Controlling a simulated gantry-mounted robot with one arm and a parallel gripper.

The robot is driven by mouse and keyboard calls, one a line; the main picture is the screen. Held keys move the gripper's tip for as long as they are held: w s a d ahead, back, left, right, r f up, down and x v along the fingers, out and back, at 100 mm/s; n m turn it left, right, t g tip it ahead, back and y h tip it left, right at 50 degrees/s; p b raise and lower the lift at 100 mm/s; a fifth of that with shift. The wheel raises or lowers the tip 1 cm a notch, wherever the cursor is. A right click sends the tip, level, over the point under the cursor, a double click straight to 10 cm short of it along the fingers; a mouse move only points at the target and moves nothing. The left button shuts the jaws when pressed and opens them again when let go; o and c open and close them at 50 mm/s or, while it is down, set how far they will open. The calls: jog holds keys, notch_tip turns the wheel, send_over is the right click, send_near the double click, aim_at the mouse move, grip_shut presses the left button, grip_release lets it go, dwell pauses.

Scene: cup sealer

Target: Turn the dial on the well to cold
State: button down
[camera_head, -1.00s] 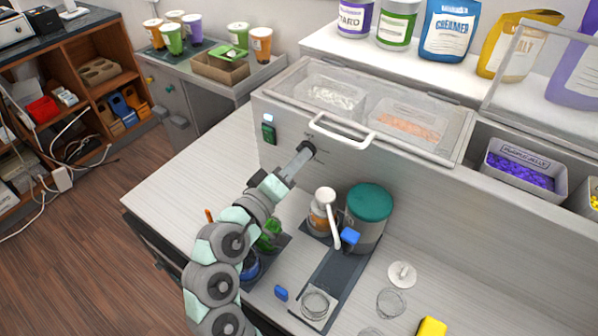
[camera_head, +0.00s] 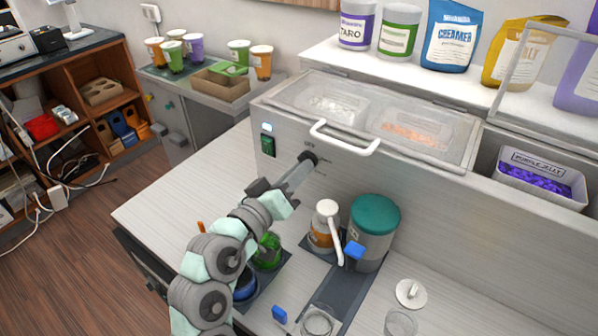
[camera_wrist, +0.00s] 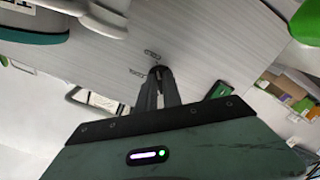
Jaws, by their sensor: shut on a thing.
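The well (camera_head: 330,112) is the grey steel counter unit with a clear lid and two food pans under it. Its black dial (camera_head: 308,158) is on the front panel, below and left of the lid handle, with small print around it. My gripper (camera_head: 303,165) reaches the panel from the lower left and is shut on the dial. In the wrist view the dial (camera_wrist: 158,71) sits between my fingertips (camera_wrist: 158,80), which hide much of it. The dial's pointer and exact setting cannot be read.
A green switch (camera_head: 268,146) is left of the dial. The white lid handle (camera_head: 345,138) sticks out just above right. An orange pump bottle (camera_head: 322,236) and a teal-lidded canister (camera_head: 374,222) stand below on the counter. The counter left of my arm is clear.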

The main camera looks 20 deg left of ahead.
jog(key=c, duration=1.5)
grip_release()
jog(key=s, duration=0.3)
jog(key=s+a+p, duration=0.1)
jog(key=s, duration=0.2)
jog(key=s+a, duration=0.1)
jog(key=s, duration=0.2)
jog(key=shift+s, duration=0.8)
